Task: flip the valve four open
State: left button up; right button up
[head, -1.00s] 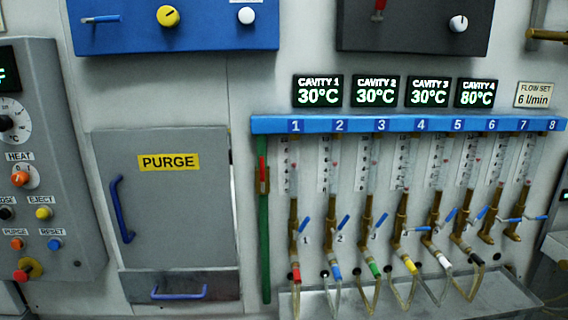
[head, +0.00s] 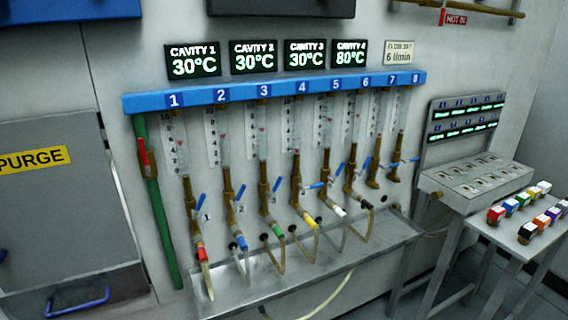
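Valve four is on the brass fitting (head: 296,188) below the label 4 on the blue manifold bar (head: 143,103). Its blue lever (head: 314,186) lies close to horizontal, pointing right. The levers of valve one (head: 200,201), valve two (head: 240,192) and valve three (head: 277,184) are tilted steeply up to the right. A yellow-banded hose end (head: 311,223) hangs below valve four. Neither of my grippers is in view.
A metal drip tray (head: 220,292) runs under the valves. A grey PURGE door (head: 60,220) is at left, with a green and red column (head: 160,220) beside the manifold. At right, a small table (head: 505,235) carries several coloured blocks.

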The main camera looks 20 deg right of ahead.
aim_at(315, 186)
jog(key=i+l+z, duration=0.25)
jog(key=i+z, duration=0.15)
jog(key=i+l+z, duration=0.1)
jog(key=i+z, duration=0.25)
jog(key=l+u, duration=0.25)
jog(key=l, duration=0.45)
jog(key=l+u, duration=0.3)
jog(key=l, duration=0.4)
jog(key=l+u, duration=0.25)
jog(key=l, duration=0.5)
jog(key=k+l+u, duration=0.1)
jog(key=l+u, duration=0.15)
jog(key=l, duration=0.4)
